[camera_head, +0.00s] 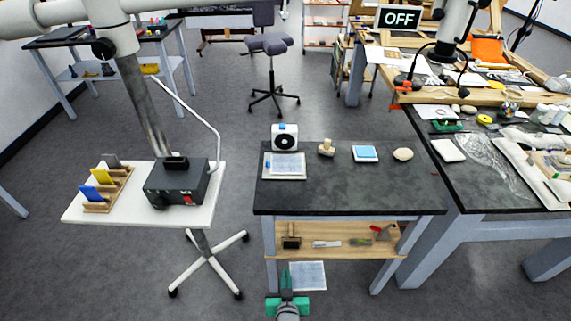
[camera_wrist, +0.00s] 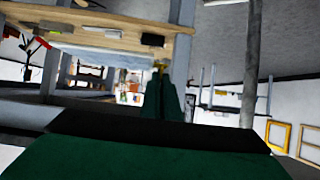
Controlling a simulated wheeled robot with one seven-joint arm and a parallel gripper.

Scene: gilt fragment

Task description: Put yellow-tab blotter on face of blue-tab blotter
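A wooden rack (camera_head: 124,178) on the white cart at the left holds upright slabs. One is yellow (camera_head: 102,176), one is blue (camera_head: 93,192) in front of it, and one is grey (camera_head: 110,160) behind. These may be the yellow-tab and blue-tab blotters, but separate tabs are too small to make out. My gripper (camera_head: 286,272) is low in front of the dark table, far from the rack. Its green fingers (camera_wrist: 162,95) are together, with nothing seen between them. The rack is not recognisable in the wrist view.
A black box (camera_head: 177,183) stands beside the rack on the white cart (camera_head: 135,217). The dark table (camera_head: 340,190) holds a tray (camera_head: 284,166), a white device (camera_head: 285,132), a stamp-like knob (camera_head: 326,148) and a light-blue pad (camera_head: 365,153). Its lower shelf (camera_head: 337,228) is close to my gripper.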

